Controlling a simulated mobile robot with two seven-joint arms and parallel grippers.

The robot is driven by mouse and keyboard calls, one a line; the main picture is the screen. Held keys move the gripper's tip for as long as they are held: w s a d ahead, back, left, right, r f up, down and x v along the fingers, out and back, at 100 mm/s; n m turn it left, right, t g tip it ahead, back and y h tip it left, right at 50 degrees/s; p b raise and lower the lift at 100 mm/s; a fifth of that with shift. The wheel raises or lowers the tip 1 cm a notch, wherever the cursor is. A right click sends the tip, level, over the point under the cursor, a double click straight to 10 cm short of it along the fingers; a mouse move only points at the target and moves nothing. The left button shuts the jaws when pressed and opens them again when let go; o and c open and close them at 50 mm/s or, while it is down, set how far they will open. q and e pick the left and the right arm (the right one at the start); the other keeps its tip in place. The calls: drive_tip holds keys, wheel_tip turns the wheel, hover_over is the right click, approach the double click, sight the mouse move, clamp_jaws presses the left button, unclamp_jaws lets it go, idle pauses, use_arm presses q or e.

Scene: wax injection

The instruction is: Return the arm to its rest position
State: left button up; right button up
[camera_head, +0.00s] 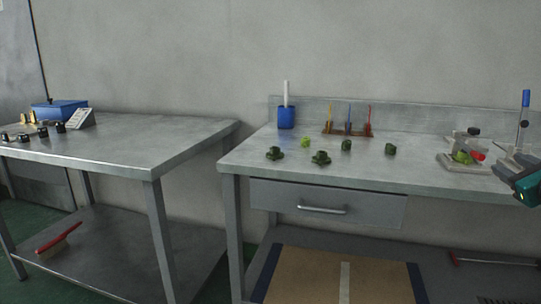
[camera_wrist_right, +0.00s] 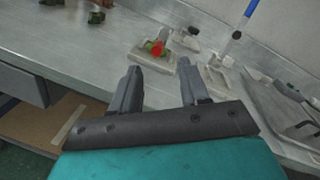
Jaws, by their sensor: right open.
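My right gripper (camera_wrist_right: 160,92) is open and empty in the right wrist view, with its two dark fingers apart above the right-hand table (camera_head: 420,172). In the head view, part of my right arm with the gripper (camera_head: 518,172) shows at the right edge, over the table's right end. Its fingertips are hard to make out there. My left gripper is not in either view.
Several dark green wax pieces (camera_head: 320,158) lie on the right-hand table. A small fixture (camera_head: 462,166) holding a green piece with a red part stands near my right gripper. A blue cup (camera_head: 286,117) and a tool rack (camera_head: 347,134) stand behind.

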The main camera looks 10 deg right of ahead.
drive_tip(key=s+a+f+m+g+y, duration=0.1)
drive_tip(key=s+a+f+m+y, duration=0.3)
drive_tip(key=a+f+m, duration=1.35)
drive_tip(key=s+a+f+m+g+y, duration=0.2)
drive_tip(key=s+a+f+m, duration=0.3)
drive_tip(key=a+f+m, duration=1.25)
drive_tip(key=s+a+r+g+y, duration=0.1)
drive_tip(key=s+a+g+y, duration=0.3)
drive_tip(key=a, duration=1.1)
use_arm(q)
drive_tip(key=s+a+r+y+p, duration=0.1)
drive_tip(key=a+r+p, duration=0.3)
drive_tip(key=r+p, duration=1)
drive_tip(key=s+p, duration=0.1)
drive_tip(key=p, duration=0.6)
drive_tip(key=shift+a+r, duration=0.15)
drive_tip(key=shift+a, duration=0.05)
use_arm(e)
drive_tip(key=s+d+r, duration=0.1)
drive_tip(key=d+r, duration=0.1)
drive_tip(key=r, duration=0.5)
drive_tip(key=s+d+r+t+h, duration=0.1)
drive_tip(key=s+d+r, duration=0.1)
drive_tip(key=r, duration=0.5)
drive_tip(key=shift+s+d+m+h, duration=0.2)
drive_tip(key=shift+d+m+h, duration=0.05)
drive_tip(key=shift+m+h, duration=0.05)
